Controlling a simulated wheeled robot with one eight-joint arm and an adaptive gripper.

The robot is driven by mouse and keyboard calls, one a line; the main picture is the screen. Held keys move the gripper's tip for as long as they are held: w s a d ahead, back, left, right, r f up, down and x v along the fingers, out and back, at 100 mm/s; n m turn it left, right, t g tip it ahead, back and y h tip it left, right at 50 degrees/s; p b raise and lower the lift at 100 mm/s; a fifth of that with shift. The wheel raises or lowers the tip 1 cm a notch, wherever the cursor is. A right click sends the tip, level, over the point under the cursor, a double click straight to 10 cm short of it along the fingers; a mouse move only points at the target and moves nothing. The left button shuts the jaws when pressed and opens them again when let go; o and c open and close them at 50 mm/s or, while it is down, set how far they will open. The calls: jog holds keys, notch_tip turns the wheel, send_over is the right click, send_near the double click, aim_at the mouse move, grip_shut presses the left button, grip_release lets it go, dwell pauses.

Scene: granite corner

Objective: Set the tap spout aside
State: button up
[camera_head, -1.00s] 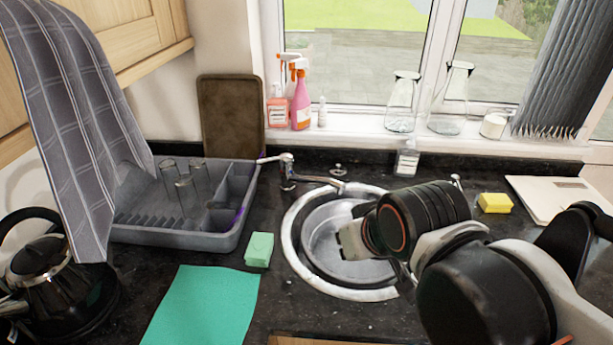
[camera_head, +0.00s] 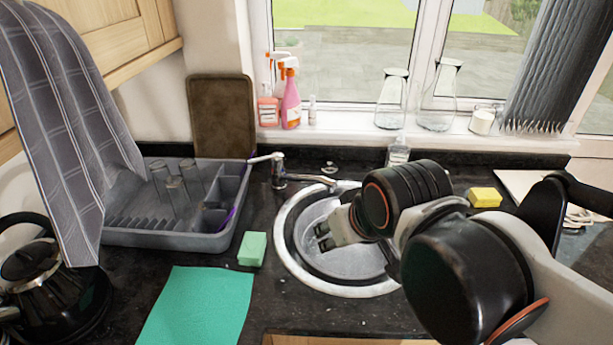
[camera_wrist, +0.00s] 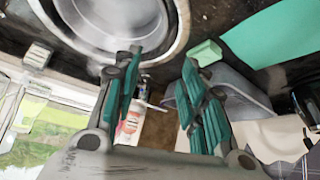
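The chrome tap (camera_head: 278,168) stands on the worktop behind the round sink (camera_head: 284,250). Its spout (camera_head: 308,179) points right over the sink's back rim, and its lever points left. My gripper (camera_head: 321,236) is over the sink bowl, in front of the spout and apart from it. In the wrist view my gripper (camera_wrist: 165,80) shows two separated green-padded fingers with no object held between them. The sink (camera_wrist: 92,48) also shows there at top left. Small pale parts behind the fingers may be the tap; I cannot tell clearly.
A grey dish rack (camera_head: 172,238) with glasses stands left of the tap. A green sponge (camera_head: 252,249) and teal cloth (camera_head: 196,310) lie left of the sink. A yellow sponge (camera_head: 485,197) lies right. Bottles and glass carafes (camera_head: 438,100) line the windowsill.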

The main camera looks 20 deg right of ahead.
jog(key=w+d+r+n+g+p, duration=0.1)
jog(key=w+r+n+g+p, duration=0.15)
jog(key=w+r, duration=0.45)
jog(key=n+g+p, duration=0.3)
jog(key=g+p, duration=0.1)
jog(key=p, duration=0.4)
send_over(315, 180)
notch_tip(315, 180, down, 7)
jog(key=shift+h, duration=0.4)
jog(key=f, duration=0.4)
jog(key=w+f+b, duration=0.1)
jog(key=f, duration=0.3)
jog(key=f+b, duration=0.1)
jog(key=f, duration=0.4)
jog(key=shift+w+d, duration=0.25)
grip_shut()
